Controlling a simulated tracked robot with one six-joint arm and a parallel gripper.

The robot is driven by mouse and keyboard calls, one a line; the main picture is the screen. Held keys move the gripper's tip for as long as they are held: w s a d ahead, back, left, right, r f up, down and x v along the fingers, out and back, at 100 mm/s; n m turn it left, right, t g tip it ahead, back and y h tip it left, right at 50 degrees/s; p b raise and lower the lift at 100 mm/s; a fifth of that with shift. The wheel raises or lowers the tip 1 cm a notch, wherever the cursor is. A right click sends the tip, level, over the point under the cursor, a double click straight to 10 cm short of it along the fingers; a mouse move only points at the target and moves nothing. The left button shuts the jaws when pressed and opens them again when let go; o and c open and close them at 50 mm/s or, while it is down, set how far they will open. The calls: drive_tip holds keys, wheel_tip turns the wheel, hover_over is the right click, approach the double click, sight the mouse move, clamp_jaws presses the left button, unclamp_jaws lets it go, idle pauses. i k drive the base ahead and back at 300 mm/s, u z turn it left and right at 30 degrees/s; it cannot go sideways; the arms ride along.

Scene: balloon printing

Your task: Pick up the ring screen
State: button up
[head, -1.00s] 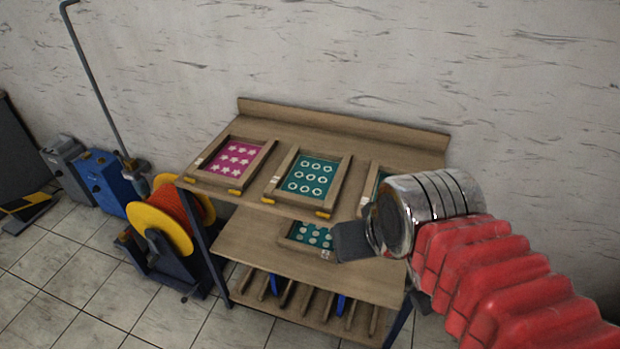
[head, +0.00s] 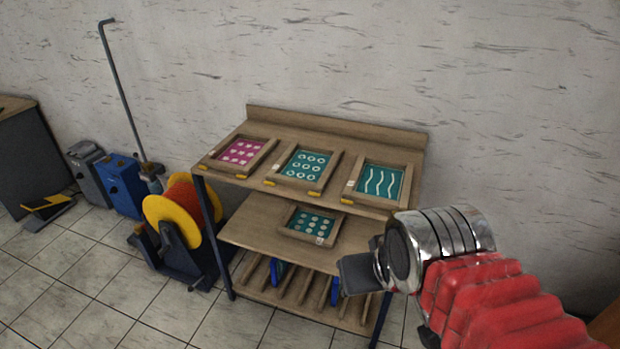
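The ring screen (head: 305,166) is a wooden frame with a teal mesh and white rings. It lies in the middle of the shelf unit's top board, with a yellow tab on its front edge. My gripper (head: 350,275) is in front of the unit, below and to the right of the ring screen and apart from it. Only a dark finger shows beside the metal wrist, so its opening cannot be made out.
The top board (head: 335,126) also bears a pink star screen (head: 240,151) and a teal wavy-line screen (head: 381,182). A dot screen (head: 311,222) lies on the middle shelf. A yellow-and-red reel (head: 178,222) stands left of the unit. Tiled floor lies in front.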

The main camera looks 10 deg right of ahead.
sight(305, 165)
drive_tip(key=k, duration=0.6)
drive_tip(key=u, duration=0.5)
drive_tip(key=i, duration=0.7)
drive_tip(key=u, duration=0.5)
drive_tip(key=i, duration=1.5)
drive_tip(key=z, duration=0.65)
